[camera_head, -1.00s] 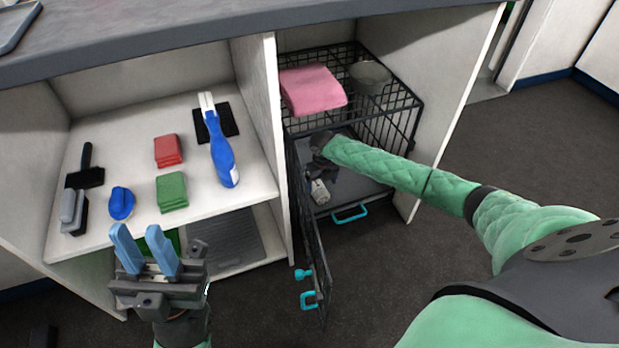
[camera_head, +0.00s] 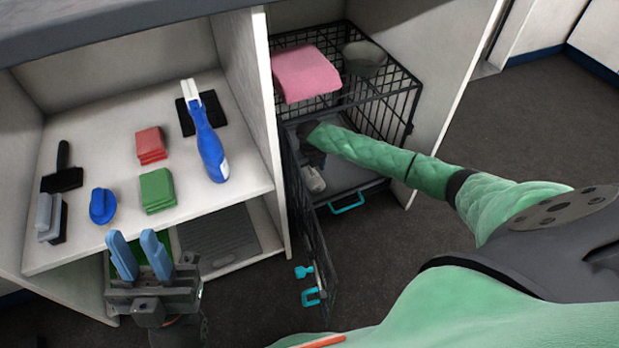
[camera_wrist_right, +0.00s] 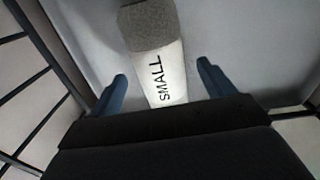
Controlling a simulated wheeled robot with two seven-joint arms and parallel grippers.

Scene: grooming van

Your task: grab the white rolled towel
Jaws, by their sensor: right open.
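The white rolled towel (camera_head: 313,180) lies on the floor of the wire crate, partly hidden by my right arm in the head view. My right gripper (camera_wrist_right: 161,88) is open, one blue finger on each side of the roll, with gaps between. In the head view the right gripper's fingers are hidden inside the crate. My left gripper (camera_head: 137,255) is open and empty, in front of the shelf.
The crate (camera_head: 405,110) has an open wire door (camera_head: 318,255) with turquoise latches. A pink towel (camera_head: 305,72) and a grey bowl (camera_head: 363,57) rest on top. The shelf (camera_head: 115,165) holds brushes, red and green cloths and a blue-and-white tool.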

